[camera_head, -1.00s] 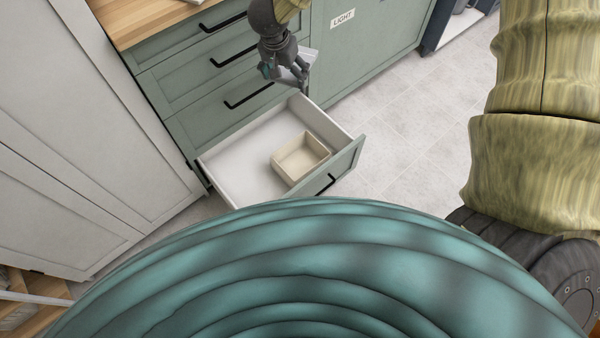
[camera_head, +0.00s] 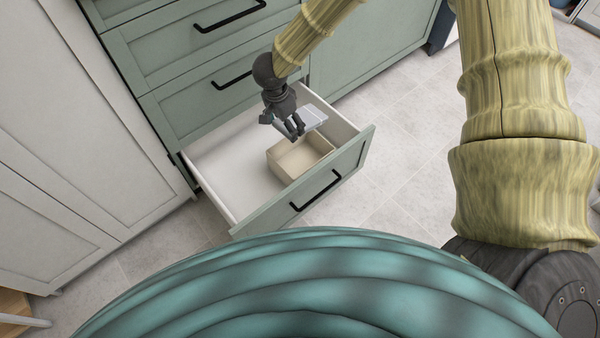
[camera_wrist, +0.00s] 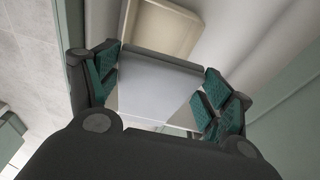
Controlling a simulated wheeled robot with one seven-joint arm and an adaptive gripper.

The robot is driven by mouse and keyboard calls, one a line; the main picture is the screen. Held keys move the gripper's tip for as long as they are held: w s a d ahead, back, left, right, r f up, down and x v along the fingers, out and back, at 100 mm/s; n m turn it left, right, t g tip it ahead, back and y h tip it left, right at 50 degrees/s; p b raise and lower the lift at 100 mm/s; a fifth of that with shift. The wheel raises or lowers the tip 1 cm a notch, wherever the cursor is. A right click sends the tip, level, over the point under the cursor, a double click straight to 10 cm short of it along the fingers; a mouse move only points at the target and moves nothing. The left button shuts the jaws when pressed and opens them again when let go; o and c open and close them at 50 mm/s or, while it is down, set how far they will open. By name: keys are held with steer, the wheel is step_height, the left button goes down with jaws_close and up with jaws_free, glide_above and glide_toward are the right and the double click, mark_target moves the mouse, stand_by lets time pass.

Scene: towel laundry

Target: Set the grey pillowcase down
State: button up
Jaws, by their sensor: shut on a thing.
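The grey pillowcase (camera_head: 310,118) looks like a flat, pale grey folded piece. My gripper (camera_head: 290,128) is shut on it and holds it above the open drawer (camera_head: 225,170), over the back part of a beige box (camera_head: 298,158). In the wrist view the pillowcase (camera_wrist: 160,88) lies between the green-padded fingers of my gripper (camera_wrist: 160,95), with the beige box (camera_wrist: 160,25) beyond it. The pillowcase covers part of the box, and I cannot tell whether it touches it.
The drawer's front panel (camera_head: 320,185) with a black handle stands pulled out from the green cabinet (camera_head: 180,60). Bare white drawer floor lies left of the box. A white cupboard (camera_head: 70,130) stands at the left. Tiled floor (camera_head: 400,130) is clear at the right.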

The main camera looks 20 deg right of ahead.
steer(key=shift+m, duration=0.3)
step_height(320, 180, down, 4)
steer(key=shift+s+f+b, duration=0.1)
steer(key=shift+s+b, duration=0.05)
steer(key=shift+b, duration=0.7)
step_height(320, 180, down, 17)
steer(key=b, duration=0.7)
steer(key=shift+f, duration=0.15)
steer(key=o, duration=0.8)
step_height(320, 180, up, 12)
steer(key=a+p, duration=0.1)
steer(key=p, duration=0.4)
steer(key=shift+s+a, duration=0.3)
steer(key=shift+a, duration=0.05)
